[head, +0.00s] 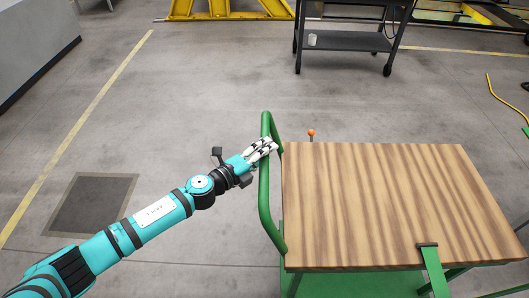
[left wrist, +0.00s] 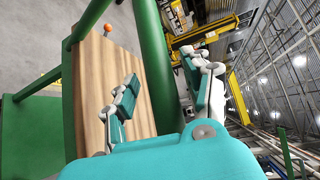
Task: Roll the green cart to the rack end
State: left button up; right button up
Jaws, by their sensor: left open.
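The green cart has a striped wooden top (head: 395,205) and a green tubular push handle (head: 265,200) at its left end. My left gripper (head: 263,148) is at the upper part of this handle, by the wooden top's far left corner. In the left wrist view, the handle (left wrist: 153,65) runs between the two spread fingers of my left gripper (left wrist: 160,68), and I cannot tell whether they touch it. An orange-red knob (head: 311,133) stands by the cart's far edge. My right gripper is not in view. I cannot make out which thing is the rack.
A dark wheeled trolley (head: 344,41) stands beyond the cart, with a small cup on its lower shelf. A yellow frame (head: 228,12) is at the far back. A yellow floor line (head: 85,125) and a dark floor plate (head: 92,205) lie left. The floor beyond the handle is clear.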

pick_arm(q)
grip_shut()
dwell(0.4)
jog(key=shift+d, duration=0.1)
